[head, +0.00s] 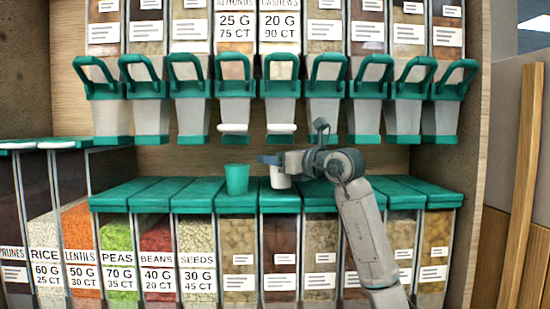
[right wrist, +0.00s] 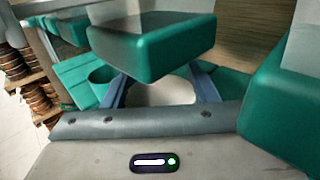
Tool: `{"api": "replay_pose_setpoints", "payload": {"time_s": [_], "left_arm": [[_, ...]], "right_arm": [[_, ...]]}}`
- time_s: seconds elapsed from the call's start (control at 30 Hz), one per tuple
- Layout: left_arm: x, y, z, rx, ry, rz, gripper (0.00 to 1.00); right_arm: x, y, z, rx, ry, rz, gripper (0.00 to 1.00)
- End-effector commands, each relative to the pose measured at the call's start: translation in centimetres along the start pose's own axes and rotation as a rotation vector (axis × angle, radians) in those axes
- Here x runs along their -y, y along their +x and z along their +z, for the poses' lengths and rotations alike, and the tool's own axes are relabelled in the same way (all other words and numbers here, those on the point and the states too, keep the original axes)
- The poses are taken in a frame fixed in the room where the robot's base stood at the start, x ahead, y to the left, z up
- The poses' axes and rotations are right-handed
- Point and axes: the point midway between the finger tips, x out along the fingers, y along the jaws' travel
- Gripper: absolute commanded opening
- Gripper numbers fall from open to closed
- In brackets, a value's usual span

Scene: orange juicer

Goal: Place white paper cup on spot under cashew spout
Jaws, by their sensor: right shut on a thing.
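A white paper cup (head: 280,180) is upright at the green lid below the cashew spout (head: 281,108), which hangs under the bin labelled cashews, 20 G, 90 CT. My right gripper (head: 268,158) comes in from the right and is shut on the cup near its rim. In the right wrist view the cup (right wrist: 162,93) shows between the two blue fingers of the gripper (right wrist: 160,85), with a green spout part in front of it. The cup's upper part is hidden by the gripper in the head view. I cannot tell whether its base touches the lid.
A green cup (head: 237,178) stands just left of the white cup, below the almonds spout (head: 235,108). Other green-handled spouts hang in a row close above my right gripper. Lidded bins (head: 180,194) form the ledge below, with free lid space further left.

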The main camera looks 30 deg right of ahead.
Motion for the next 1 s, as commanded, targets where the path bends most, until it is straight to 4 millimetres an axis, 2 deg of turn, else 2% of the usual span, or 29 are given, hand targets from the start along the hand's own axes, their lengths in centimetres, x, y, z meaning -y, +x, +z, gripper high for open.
{"api": "replay_pose_setpoints", "payload": {"time_s": [0.03,0.13,0.53,0.57,0.67,1.0], "left_arm": [[0.1,-1.0,0.5,0.008,0.0,0.0,0.0],[0.2,-1.3,1.2,0.017,0.001,-0.001,0.0],[0.3,-0.8,0.5,0.009,0.001,-0.002,0.0],[0.2,-0.8,0.5,0.008,0.001,-0.002,0.0],[0.2,-0.9,0.3,0.006,0.001,-0.001,0.0],[0.1,-1.2,0.1,0.004,0.0,0.0,0.0]], "right_arm": [[0.0,0.7,0.1,-0.005,0.002,0.0,0.32],[0.0,0.5,-1.2,-0.005,-0.001,-0.001,0.32],[0.0,0.4,-1.9,-0.001,0.0,0.0,0.32],[0.0,0.4,-1.9,-0.001,0.0,0.0,0.55],[0.0,0.4,-1.8,-0.001,0.0,0.0,0.74],[0.0,0.4,-1.4,0.0,0.0,0.0,0.75]]}}
